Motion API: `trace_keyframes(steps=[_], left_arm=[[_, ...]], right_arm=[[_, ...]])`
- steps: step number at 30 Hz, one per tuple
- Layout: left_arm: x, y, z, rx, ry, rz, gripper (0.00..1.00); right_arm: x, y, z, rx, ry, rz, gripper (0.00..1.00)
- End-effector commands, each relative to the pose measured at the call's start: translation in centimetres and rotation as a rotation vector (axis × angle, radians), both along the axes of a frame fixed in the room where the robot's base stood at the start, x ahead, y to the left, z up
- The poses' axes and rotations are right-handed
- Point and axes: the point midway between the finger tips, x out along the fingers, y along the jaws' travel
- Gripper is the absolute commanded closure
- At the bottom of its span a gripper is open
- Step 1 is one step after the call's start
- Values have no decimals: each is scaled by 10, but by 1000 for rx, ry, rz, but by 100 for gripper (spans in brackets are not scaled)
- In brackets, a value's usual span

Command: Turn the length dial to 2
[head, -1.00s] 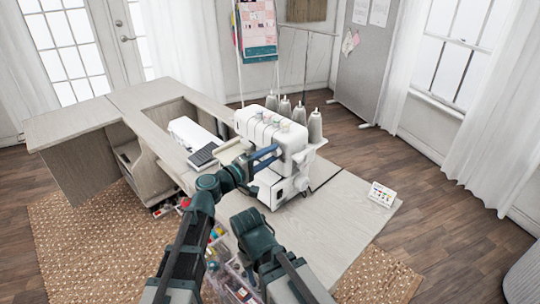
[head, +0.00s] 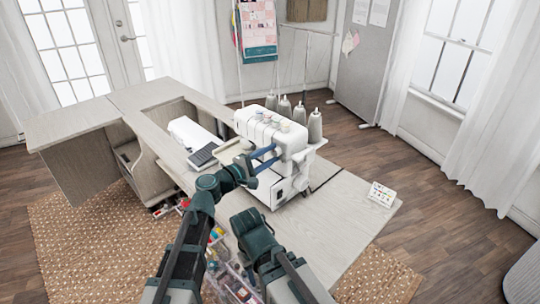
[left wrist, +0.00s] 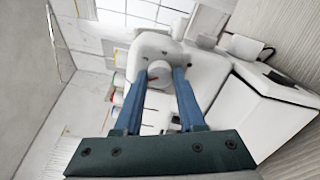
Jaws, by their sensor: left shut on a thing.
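The white serger (head: 272,132) stands on the cabinet top, with several thread cones behind it. My left gripper (head: 277,155) reaches its near side with its blue fingers. In the left wrist view the fingers (left wrist: 160,75) are shut on a round white dial (left wrist: 159,68) with a small red mark, at the machine's end. I cannot read any numbers on the dial. In the head view the fingers and machine hide the dial. My right arm shows at the bottom centre of the head view, but its gripper cannot be made out.
A small card with coloured marks (head: 382,194) stands on the bare right part of the cabinet top (head: 335,215). Clear bins with coloured items (head: 232,283) are below, near my arms.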

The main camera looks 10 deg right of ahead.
Motion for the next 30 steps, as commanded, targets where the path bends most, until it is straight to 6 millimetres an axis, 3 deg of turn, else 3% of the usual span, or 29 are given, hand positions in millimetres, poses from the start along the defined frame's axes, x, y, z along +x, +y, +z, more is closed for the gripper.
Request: trace_keyframes(steps=[5,6,10,21,30], left_arm=[[0,1,-1,4,-1,0,100],[0,1,-1,4,-1,0,54],[0,0,-1,3,-2,1,31],[-4,5,0,1,-1,1,31],[-37,53,0,2,-1,5,31]], right_arm=[[0,0,0,0,0,0,50],[0,0,0,0,0,0,50],[0,0,0,0,0,0,50],[0,0,0,0,0,0,50],[0,0,0,0,0,0,50]])
